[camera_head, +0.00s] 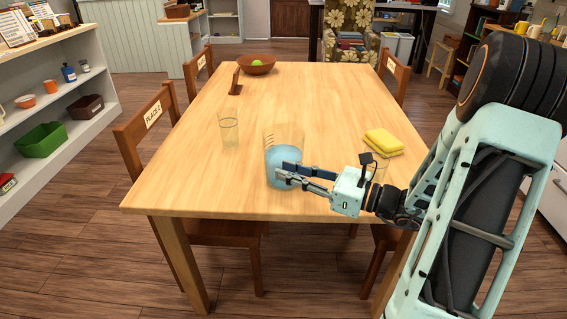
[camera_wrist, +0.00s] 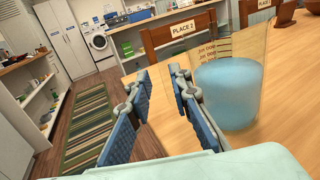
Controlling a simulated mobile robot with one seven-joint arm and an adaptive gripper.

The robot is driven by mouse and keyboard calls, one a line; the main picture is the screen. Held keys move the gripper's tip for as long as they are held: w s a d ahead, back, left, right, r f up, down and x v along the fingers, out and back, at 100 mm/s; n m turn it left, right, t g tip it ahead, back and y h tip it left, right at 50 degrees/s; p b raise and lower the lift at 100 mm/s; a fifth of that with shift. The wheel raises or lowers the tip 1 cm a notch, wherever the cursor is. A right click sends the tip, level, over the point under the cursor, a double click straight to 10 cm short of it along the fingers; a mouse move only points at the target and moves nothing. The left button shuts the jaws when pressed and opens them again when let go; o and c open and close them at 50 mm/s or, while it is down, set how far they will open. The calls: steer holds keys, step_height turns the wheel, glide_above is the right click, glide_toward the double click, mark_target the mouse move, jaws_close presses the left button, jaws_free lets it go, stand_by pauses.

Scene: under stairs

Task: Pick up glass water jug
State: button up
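The glass water jug (camera_head: 283,143) stands upright on the wooden table, near its front edge. It is clear, with markings on its side and blue water inside. My gripper (camera_head: 283,171) comes in from the right, its fingers overlapping the jug's lower front in the head view. In the wrist view, my gripper (camera_wrist: 161,85) has two blue-padded fingers with a gap between them, and nothing is held. There the jug (camera_wrist: 228,95) is to the right of the right finger, outside the gap. Whether that finger touches the jug is unclear.
A clear glass (camera_head: 229,132) stands left of the jug. Yellow sponges (camera_head: 383,142) lie to the right, and another clear glass (camera_head: 380,163) is partly hidden behind my gripper. A brown bowl (camera_head: 257,64) sits at the far end. Chairs surround the table (camera_head: 310,95); its middle is clear.

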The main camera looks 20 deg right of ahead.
mark_target(267, 186)
steer(key=shift+x, duration=0.8)
steer(key=b+x, duration=0.1)
steer(key=x, duration=0.1)
steer(key=f+x, duration=0.1)
steer(key=x, duration=0.1)
steer(key=shift+w+b, duration=0.3)
steer(key=shift+b, duration=0.1)
steer(key=shift+w+a+r, duration=0.15)
steer(key=shift+w+a, duration=0.1)
steer(key=shift+a, duration=0.05)
jaws_close()
steer(key=shift+r, duration=0.15)
